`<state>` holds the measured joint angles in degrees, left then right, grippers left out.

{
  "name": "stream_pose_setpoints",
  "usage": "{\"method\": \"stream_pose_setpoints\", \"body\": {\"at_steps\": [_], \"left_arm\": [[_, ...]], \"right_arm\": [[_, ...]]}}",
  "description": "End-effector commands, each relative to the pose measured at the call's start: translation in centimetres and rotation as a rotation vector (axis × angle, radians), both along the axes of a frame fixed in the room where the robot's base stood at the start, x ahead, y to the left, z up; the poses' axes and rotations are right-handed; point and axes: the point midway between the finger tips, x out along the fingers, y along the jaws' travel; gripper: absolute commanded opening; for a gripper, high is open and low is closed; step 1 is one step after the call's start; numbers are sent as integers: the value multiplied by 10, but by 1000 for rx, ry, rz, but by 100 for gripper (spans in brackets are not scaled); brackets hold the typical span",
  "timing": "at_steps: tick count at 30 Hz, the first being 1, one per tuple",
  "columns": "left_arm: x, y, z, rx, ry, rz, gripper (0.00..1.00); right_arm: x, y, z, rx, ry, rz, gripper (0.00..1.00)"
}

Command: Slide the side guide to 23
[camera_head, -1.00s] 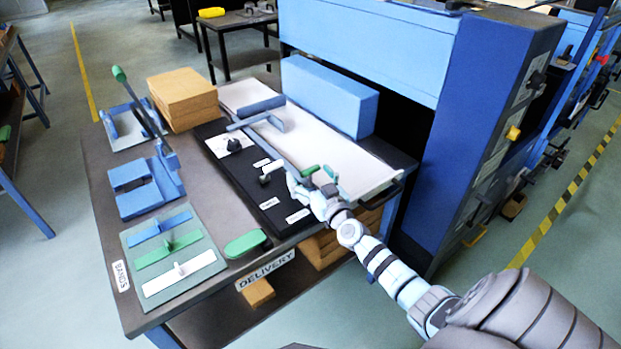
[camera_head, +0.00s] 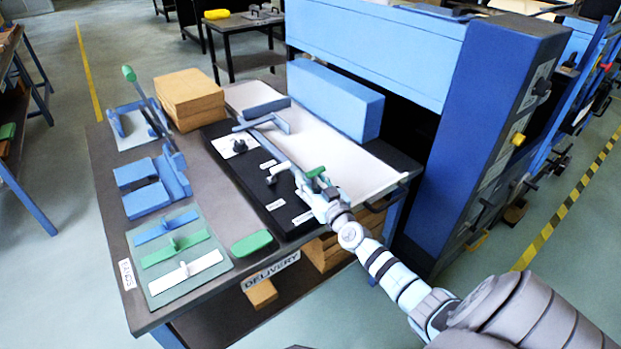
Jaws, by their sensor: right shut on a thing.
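My right gripper (camera_head: 309,187) reaches in from the lower right to the near end of the black bed on the delivery table. It is shut on the green-tipped handle (camera_head: 316,171) of what looks like the side guide, a long blue-grey bar (camera_head: 272,148) running along the left edge of the pale sheet. The fingers partly hide the handle and the bar's near end. Small white labels (camera_head: 303,217) lie on the black bed, too small to read, so the guide's setting cannot be told. My left gripper is not in view.
A blue block (camera_head: 335,98) stands on the pale sheet (camera_head: 345,165), beside the tall blue machine (camera_head: 495,130). Brown blocks (camera_head: 190,97), blue fixtures (camera_head: 152,187), a mat of coloured bands (camera_head: 180,248) and a green pad (camera_head: 252,243) occupy the table's left side.

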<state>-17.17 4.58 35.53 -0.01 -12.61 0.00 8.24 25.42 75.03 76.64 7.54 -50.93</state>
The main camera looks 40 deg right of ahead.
Motion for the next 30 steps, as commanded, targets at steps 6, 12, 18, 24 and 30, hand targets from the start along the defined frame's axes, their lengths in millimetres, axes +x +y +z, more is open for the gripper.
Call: {"method": "stream_pose_setpoints", "body": {"at_steps": [6, 12, 18, 24, 30], "left_arm": [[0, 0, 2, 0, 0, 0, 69], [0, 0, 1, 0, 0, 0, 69], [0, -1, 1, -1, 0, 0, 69], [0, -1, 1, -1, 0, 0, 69], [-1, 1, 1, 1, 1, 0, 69]], "right_arm": [[1, -8, 8, -9, -16, -18, 0], [2, -8, 8, -9, -17, -17, 59], [5, -2, 7, -8, -15, -7, 82], [6, 1, 5, -6, -12, -1, 82], [-5, 3, 4, -6, -13, -1, 82]]}}
